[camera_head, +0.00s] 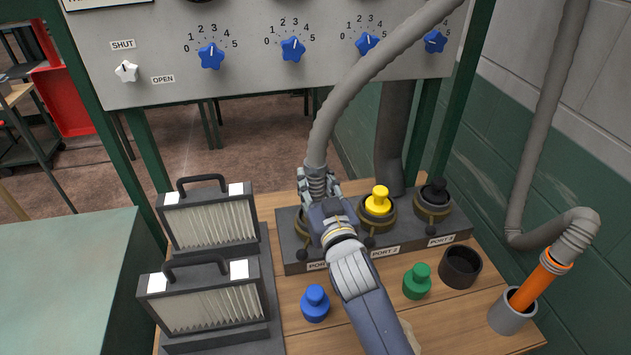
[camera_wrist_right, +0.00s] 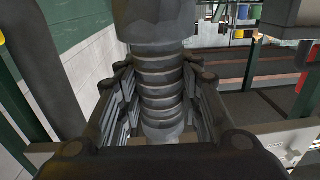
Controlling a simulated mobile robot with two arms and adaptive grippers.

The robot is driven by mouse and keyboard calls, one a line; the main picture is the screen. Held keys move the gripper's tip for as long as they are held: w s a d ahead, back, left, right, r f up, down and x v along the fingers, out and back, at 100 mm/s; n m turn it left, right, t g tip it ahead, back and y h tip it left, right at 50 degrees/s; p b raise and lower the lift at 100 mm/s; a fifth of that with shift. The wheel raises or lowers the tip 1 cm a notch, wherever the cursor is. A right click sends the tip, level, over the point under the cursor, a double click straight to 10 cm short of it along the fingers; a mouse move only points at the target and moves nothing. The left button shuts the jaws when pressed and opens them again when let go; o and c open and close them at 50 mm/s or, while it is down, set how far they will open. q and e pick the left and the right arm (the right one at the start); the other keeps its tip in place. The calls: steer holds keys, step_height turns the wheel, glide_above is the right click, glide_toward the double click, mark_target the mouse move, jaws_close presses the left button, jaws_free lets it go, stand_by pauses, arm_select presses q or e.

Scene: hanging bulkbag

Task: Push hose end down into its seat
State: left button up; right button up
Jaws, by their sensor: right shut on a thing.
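A grey ribbed hose (camera_head: 340,110) comes down from the upper right, in front of the panel, to its end over the left port of the port block (camera_head: 293,255). My right gripper (camera_head: 319,188) is shut on the hose end, which shows as a ribbed cuff (camera_wrist_right: 162,85) between the fingers in the right wrist view. The hose end stands about upright. The seat beneath it is mostly hidden by my gripper and arm, so I cannot tell how deep the end sits. My left gripper is not in view.
A blue plug (camera_head: 315,303), a green plug (camera_head: 417,281) and a dark cup (camera_head: 461,266) stand in front. Two filters (camera_head: 205,298) stand left. An orange-ended hose (camera_head: 535,285) rests in a grey cup.

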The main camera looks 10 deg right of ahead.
mark_target(316, 199)
steer(key=shift+r, duration=0.1)
steer(key=shift+f, duration=0.35)
steer(key=shift+f+b, duration=0.3)
steer(key=shift+f, duration=0.05)
steer(key=shift+f+b, duration=1.05)
steer(key=shift+f, duration=0.7)
stand_by(0.7)
steer(key=o, duration=1.2)
steer(key=shift+s, duration=0.1)
steer(key=s, duration=1.2)
steer(key=shift+d, duration=0.3)
steer(key=shift+r, duration=0.15)
